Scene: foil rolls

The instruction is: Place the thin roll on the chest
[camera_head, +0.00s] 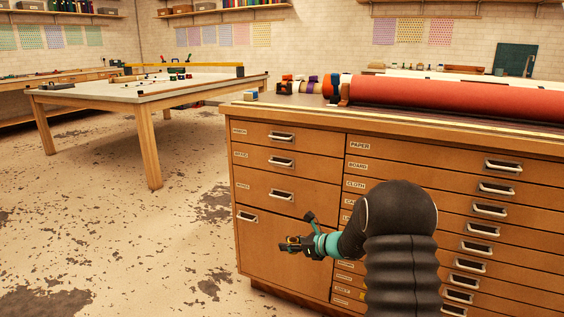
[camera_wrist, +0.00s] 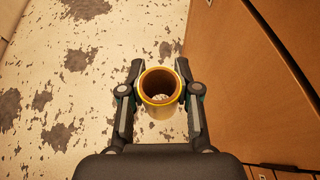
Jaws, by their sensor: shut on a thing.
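My gripper (camera_wrist: 158,75) is shut on a roll (camera_wrist: 158,110), seen nearly end-on in the wrist view as a hollow brown tube with a gold rim. A finger lies on each side of it. Its length is hard to tell. In the head view my gripper (camera_head: 293,244) is in front of the chest's left drawers, well below its top; the roll is barely discernible there. The wooden chest (camera_head: 290,206) has labelled drawers with metal handles. A thick red roll (camera_head: 450,98) lies along its top.
Small coloured rolls (camera_head: 301,86) crowd the chest top's back left corner, beside a small block (camera_head: 251,95). A strip of the front top edge (camera_head: 300,113) is clear. A work table (camera_head: 150,92) stands at the left. The worn floor (camera_head: 130,240) between is open.

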